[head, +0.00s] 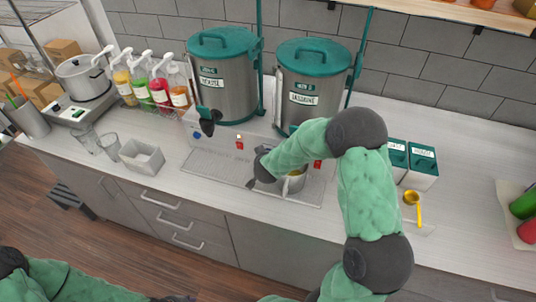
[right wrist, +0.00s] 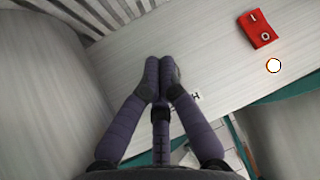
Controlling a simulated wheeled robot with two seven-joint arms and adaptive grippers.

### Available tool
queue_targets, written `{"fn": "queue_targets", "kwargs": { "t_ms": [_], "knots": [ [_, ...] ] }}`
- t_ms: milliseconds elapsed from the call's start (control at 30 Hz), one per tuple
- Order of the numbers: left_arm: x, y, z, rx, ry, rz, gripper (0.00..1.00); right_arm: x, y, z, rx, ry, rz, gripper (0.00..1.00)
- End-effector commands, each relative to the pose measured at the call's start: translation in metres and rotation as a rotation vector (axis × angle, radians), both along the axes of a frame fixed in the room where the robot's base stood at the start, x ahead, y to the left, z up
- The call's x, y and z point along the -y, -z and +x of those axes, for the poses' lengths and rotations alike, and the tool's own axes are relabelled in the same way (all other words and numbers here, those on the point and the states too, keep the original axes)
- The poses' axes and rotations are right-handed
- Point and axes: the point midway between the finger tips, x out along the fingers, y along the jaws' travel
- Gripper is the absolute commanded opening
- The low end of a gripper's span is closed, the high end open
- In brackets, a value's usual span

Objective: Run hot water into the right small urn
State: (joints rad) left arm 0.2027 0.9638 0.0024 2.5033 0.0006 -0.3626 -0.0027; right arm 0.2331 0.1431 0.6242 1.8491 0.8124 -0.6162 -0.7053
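Two steel urns with green lids stand side by side at the back of the counter, the left urn (head: 222,80) and the right urn (head: 308,85). A metal vessel (head: 294,183) stands on the drip tray (head: 215,168) in front of the right urn, partly hidden by my right arm. My right gripper (head: 252,183) is low over the tray, just left of that vessel. In the right wrist view its fingers (right wrist: 161,75) are together with nothing seen between them. My left gripper is out of view.
Another red switch (head: 318,165) shows beside my right arm. Syrup bottles (head: 160,88), a pot (head: 83,77), glasses (head: 108,145) and a grey bin (head: 142,157) stand at left. Green-lidded canisters (head: 422,165) and a yellow scoop (head: 412,200) are at right. The right counter has free room.

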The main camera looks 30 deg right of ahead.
Motion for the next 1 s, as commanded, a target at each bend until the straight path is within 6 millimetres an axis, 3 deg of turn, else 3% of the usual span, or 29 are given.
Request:
{"fn": "queue_targets", "kwargs": {
  "t_ms": [1000],
  "knots": [
    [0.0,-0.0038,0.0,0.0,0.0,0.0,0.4,0.0088,-0.0007,0.0071,0.002,0.002,-0.001,0.0]
  ]
}}
